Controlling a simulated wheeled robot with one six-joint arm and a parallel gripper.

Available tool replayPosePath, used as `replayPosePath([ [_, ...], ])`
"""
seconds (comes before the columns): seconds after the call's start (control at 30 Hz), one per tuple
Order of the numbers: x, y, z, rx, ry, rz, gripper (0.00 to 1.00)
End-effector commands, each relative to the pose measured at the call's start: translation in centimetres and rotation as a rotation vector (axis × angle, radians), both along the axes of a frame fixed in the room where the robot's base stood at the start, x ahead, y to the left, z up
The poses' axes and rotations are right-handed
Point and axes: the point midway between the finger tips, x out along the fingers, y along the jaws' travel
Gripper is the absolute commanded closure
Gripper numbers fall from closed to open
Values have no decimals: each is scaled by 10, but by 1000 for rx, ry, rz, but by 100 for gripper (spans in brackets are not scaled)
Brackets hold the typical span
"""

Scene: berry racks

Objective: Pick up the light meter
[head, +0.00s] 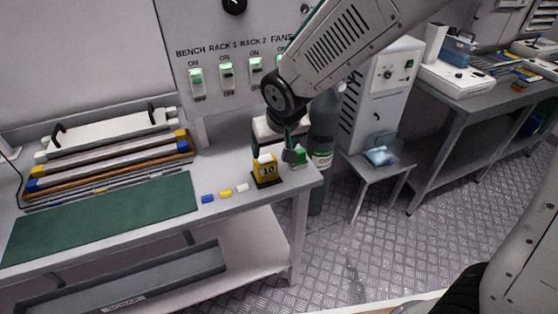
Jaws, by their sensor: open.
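My gripper (291,152) hangs at the right end of the workbench, pointing down, and is open; its fingers are small and dark here. A yellow block (264,164) marked "10" stands upright on a dark base just left of my gripper. A small green item (299,158) shows right beside my fingers, partly hidden by them. I cannot tell for sure which of these, if either, is the light meter. I cannot tell whether my fingers touch the green item.
Blue (207,198), yellow and white small pieces lie on the bench near its front edge. A green mat (100,220) and long bars lie left. A dark gas bottle (323,130) stands behind the bench's right end. A switch panel (225,50) rises behind.

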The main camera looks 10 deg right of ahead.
Motion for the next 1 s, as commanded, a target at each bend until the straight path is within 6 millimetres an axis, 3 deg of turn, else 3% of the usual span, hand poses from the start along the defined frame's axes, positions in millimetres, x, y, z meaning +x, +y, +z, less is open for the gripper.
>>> replayPosePath([
  [0.5, 12, 25, -61, 1, 2, 14, 22],
  [0.87, 18, 26, -72, 4, 0, 11, 22],
  [0.9, 18, 26, -72, 4, 0, 11, 25],
  [1.0, 18, 25, -72, 4, 0, 10, 52],
])
